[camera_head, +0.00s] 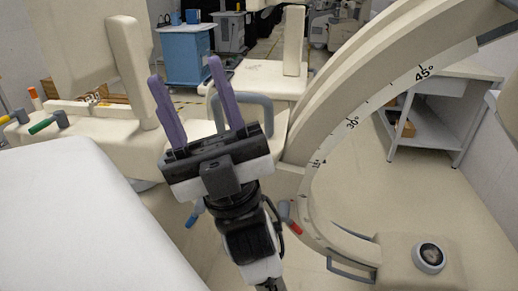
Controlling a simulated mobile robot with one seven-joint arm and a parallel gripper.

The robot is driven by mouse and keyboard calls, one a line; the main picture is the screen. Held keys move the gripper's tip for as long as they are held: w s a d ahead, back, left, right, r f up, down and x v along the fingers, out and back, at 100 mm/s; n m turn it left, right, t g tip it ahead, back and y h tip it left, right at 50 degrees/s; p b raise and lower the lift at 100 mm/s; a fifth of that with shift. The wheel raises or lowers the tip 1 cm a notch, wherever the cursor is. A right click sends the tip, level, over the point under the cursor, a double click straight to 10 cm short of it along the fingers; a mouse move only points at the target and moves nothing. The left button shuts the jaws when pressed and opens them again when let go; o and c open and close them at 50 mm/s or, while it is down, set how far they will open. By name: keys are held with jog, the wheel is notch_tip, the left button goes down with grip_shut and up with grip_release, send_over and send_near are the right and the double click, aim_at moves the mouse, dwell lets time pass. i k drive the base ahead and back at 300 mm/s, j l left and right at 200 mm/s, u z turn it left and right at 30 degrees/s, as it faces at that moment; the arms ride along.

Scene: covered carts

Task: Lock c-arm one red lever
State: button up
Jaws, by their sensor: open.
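The beige C-arm (345,115) curves up across the right, with angle marks of 30° and 45° readable. A small red-tipped lever (294,222) shows low at its base, just right of my arm and partly hidden by it. Another lever with an orange-red end (33,93) stands at the far left on a beige cart body. My gripper (186,72) has two purple fingers, spread apart with nothing between them. It points up and away in the middle left, above and left of the red-tipped lever and not touching it.
A white covered table (80,215) fills the lower left. Green (42,126), yellow (8,117) and blue (194,216) levers show nearby. A grey handle (258,100) stands behind my gripper. A blue cabinet (186,55) is at the back. Open floor lies right of the C-arm.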

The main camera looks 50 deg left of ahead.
aim_at(284, 206)
jog(key=u, duration=1)
